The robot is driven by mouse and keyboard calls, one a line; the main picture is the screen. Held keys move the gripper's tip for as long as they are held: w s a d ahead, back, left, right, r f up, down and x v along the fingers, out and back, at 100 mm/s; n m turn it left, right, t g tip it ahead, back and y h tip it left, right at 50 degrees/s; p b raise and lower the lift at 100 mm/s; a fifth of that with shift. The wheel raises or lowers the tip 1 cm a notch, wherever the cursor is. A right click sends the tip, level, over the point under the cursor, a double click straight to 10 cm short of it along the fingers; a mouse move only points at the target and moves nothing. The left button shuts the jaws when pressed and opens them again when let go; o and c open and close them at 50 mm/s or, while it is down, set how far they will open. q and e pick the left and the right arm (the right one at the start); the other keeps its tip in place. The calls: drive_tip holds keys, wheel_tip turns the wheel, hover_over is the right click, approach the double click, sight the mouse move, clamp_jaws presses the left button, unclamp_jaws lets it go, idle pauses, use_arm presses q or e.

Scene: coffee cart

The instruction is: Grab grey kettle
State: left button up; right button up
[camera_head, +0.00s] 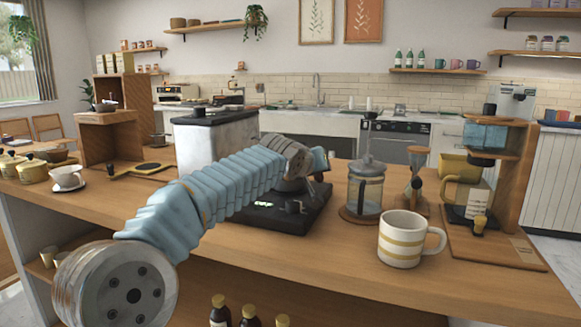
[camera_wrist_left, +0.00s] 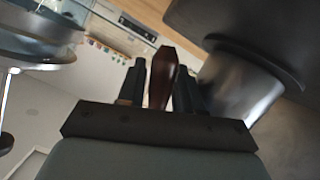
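The grey kettle (camera_head: 290,185) stands on a black hot plate (camera_head: 283,221), mostly hidden behind my left arm in the head view. In the left wrist view a grey metal body, apparently the kettle (camera_wrist_left: 236,88), fills the right side beside a dark surface. A dark red-brown handle (camera_wrist_left: 162,75) stands between the two fingers of my left gripper (camera_wrist_left: 160,85). The fingers are spread around the handle, with narrow gaps showing beside it. The left gripper also shows in the head view (camera_head: 318,165) at the kettle, its fingers too small to read. My right gripper is out of view.
A French press (camera_head: 366,190), a striped mug (camera_head: 402,240) and a coffee maker (camera_head: 515,190) stand to the right. A white-and-black machine (camera_head: 205,140) stands behind my arm. A cup (camera_head: 66,177) is at the left.

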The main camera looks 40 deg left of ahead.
use_arm(q)
drive_tip(key=shift+w+a+f, duration=0.15)
drive_tip(key=shift+w+f, duration=0.05)
drive_tip(key=shift+w, duration=0.25)
drive_tip(key=shift+c, duration=0.3)
clamp_jaws()
drive_tip(key=shift+r, duration=0.15)
